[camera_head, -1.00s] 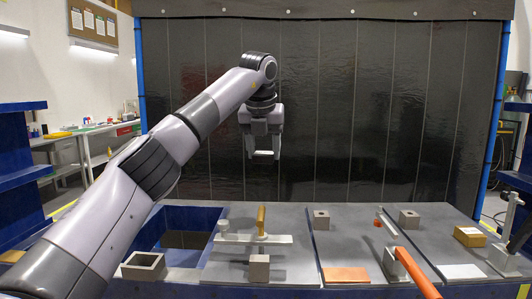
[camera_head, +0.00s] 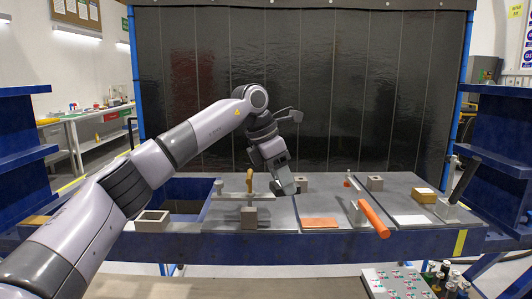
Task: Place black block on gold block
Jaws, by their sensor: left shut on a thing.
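My left gripper (camera_head: 284,188) points down and is tilted, low over the middle of the worktable. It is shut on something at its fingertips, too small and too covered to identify. I cannot make out a separate black block on the table. My right gripper is not in view.
The blue-edged worktable (camera_head: 400,242) carries grey blocks (camera_head: 249,217), an orange plate (camera_head: 320,223), a white plate (camera_head: 411,219) and an orange-handled clamp (camera_head: 373,220). A black lever (camera_head: 464,180) stands at the right. An open hollow lies at the left.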

